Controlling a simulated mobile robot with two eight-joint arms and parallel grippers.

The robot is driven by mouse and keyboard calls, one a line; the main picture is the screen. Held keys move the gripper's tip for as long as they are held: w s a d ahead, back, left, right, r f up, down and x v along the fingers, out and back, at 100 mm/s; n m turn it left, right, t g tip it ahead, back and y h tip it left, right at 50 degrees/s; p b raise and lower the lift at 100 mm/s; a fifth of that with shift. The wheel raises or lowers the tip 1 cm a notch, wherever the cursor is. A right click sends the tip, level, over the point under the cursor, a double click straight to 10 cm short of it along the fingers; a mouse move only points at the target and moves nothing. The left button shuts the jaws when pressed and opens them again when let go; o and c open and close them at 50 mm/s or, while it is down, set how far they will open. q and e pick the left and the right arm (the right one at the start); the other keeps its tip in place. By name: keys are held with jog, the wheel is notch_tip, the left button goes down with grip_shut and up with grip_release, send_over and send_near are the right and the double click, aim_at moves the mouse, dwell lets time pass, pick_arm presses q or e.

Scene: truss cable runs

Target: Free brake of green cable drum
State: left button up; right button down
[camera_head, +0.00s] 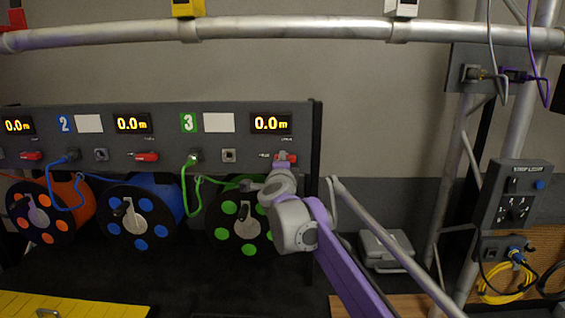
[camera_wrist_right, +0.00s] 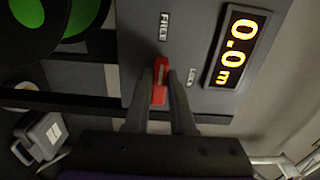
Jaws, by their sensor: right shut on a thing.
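The green cable drum (camera_head: 228,222) hangs below panel section 3, with its right side partly hidden by my right arm. Its red brake lever (camera_wrist_right: 159,82) shows in the right wrist view between the FREE and LOCK labels. The lever points away from FREE and lies beside LOCK. My right gripper (camera_wrist_right: 161,84) is shut on the lever, one finger on each side. In the head view the gripper (camera_head: 285,164) is at the panel's right end, under the 0.0m display (camera_head: 270,123). My left gripper is not in view.
The orange drum (camera_head: 48,212) and blue drum (camera_head: 140,215) stand to the left, with red levers (camera_head: 147,156) above. A green cable (camera_head: 190,178) plugs in left of my gripper. A truss tube (camera_head: 395,250) slants at right. A grey case (camera_head: 386,250) sits behind it.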

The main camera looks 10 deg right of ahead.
dwell(0.4)
jog(key=c, duration=0.8)
grip_release()
jog(key=shift+o, duration=0.2)
jog(key=b+v, duration=0.1)
jog(key=v, duration=0.9)
jog(key=shift+s+b, duration=0.3)
jog(key=shift+s, duration=0.1)
jog(key=shift+a, duration=0.1)
